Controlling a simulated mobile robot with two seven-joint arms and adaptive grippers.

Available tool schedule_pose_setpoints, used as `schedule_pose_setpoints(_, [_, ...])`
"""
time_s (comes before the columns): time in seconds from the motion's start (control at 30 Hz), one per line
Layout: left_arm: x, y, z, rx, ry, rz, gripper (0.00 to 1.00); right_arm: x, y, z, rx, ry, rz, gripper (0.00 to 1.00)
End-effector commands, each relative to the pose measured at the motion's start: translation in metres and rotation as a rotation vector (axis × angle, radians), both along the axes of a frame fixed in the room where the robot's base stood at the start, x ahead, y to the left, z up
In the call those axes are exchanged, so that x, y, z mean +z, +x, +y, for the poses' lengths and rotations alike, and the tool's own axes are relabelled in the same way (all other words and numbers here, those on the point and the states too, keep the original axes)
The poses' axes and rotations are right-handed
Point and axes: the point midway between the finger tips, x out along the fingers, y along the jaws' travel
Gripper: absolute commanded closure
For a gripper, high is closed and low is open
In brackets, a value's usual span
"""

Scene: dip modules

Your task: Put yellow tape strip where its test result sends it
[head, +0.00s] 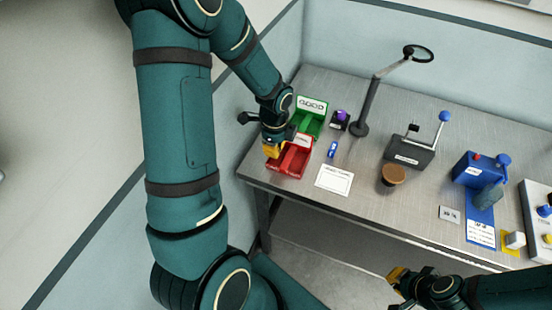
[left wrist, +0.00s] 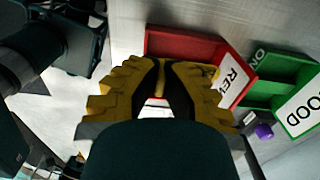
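My left gripper (head: 271,151) has yellow fingers and hangs at the left end of the red bin (head: 296,170). In the left wrist view its fingertips (left wrist: 159,68) are close together with a narrow pale gap between them. I cannot tell whether a thin strip is held there. The red bin also shows in the left wrist view (left wrist: 178,37), with a label starting "RE". The green bin (head: 318,125) stands behind it, with a label reading "GOOD" in the left wrist view (left wrist: 300,125). I cannot pick out the yellow tape strip. My right gripper (head: 398,274) is in front of the table, its opening unclear.
A white card (head: 334,180), a blue item (head: 333,149) and a purple-topped device (head: 340,118) lie near the bins. A magnifier lamp (head: 372,95), a grey lever press (head: 409,151), a brown round block (head: 392,177) and a blue device (head: 478,171) stand further right.

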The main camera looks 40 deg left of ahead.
Motion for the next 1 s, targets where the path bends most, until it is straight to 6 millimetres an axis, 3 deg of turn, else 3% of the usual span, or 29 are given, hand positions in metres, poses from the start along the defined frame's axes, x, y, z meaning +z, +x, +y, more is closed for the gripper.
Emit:
schedule_pose_setpoints(0.43, [-0.047, 0.000, 0.000, 0.001, 0.000, 0.001, 1.00, -0.008, 0.000, 0.000, 0.000, -0.002, 0.000, 1.00])
schedule_pose_setpoints(0.67, [-0.051, 0.000, 0.000, 0.002, 0.000, 0.000, 1.00, -0.008, 0.000, 0.000, 0.000, -0.002, 0.000, 1.00])
schedule_pose_setpoints(0.77, [-0.052, -0.001, 0.000, 0.002, 0.000, 0.001, 0.66, -0.008, 0.000, 0.000, 0.000, -0.002, 0.000, 1.00])
schedule_pose_setpoints(1.0, [-0.052, -0.001, -0.001, 0.002, -0.001, 0.003, 0.66, -0.008, 0.000, 0.001, 0.000, -0.002, 0.000, 1.00])
